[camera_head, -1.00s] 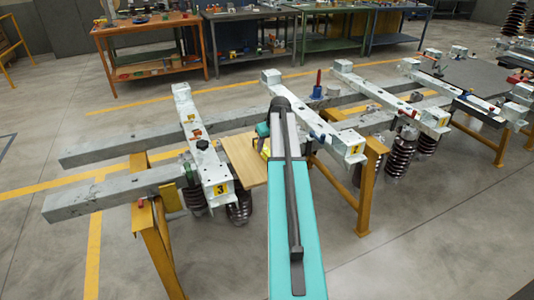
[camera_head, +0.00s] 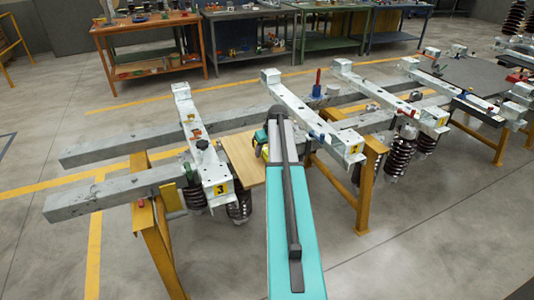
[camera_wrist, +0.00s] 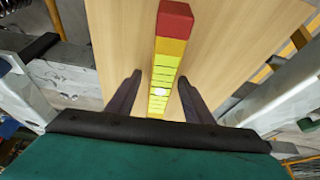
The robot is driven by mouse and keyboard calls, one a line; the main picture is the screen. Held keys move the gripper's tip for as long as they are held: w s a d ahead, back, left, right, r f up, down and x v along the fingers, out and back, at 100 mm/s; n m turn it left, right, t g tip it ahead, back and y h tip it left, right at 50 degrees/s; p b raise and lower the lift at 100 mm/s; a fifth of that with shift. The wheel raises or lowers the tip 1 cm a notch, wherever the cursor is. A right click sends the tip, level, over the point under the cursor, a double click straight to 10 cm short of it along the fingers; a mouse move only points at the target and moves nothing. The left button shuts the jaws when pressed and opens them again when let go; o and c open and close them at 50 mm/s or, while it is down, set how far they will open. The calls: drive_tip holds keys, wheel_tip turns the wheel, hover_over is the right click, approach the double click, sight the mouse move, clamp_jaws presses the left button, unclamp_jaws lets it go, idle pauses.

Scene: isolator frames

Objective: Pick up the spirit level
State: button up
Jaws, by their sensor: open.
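The spirit level looks to be the long yellow bar (camera_wrist: 168,62) with a red end block, lying on a light wooden board (camera_wrist: 120,25) in the wrist view. My gripper (camera_wrist: 159,80) is open, with one dark finger on each side of the bar. The fingers look apart from it, and I cannot tell how high they are above the board. The near end of the bar is hidden by my gripper's body. In the head view the board (camera_head: 243,160) shows left of my arm, which hides most of the bar.
Pale metal beams flank the board; the left one (camera_head: 203,150) carries a yellow "3" label, the right one (camera_head: 320,125) rises close by my arm. Yellow trestle legs (camera_head: 160,250) and dark ribbed insulators (camera_head: 397,160) stand below. Workbenches (camera_head: 150,45) line the back.

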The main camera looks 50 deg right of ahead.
sight(266, 149)
clamp_jaws()
drive_tip(key=shift+r, duration=0.1)
drive_tip(key=shift+r+b, duration=0.45)
drive_tip(key=shift+r, duration=1.3)
drive_tip(key=s+a+r+b, duration=0.1)
drive_tip(key=s+a, duration=0.3)
drive_tip(key=s, duration=1.1)
drive_tip(key=shift+s+a+r+b, duration=0.15)
drive_tip(key=shift+s+r+b, duration=0.05)
drive_tip(key=shift+b, duration=0.3)
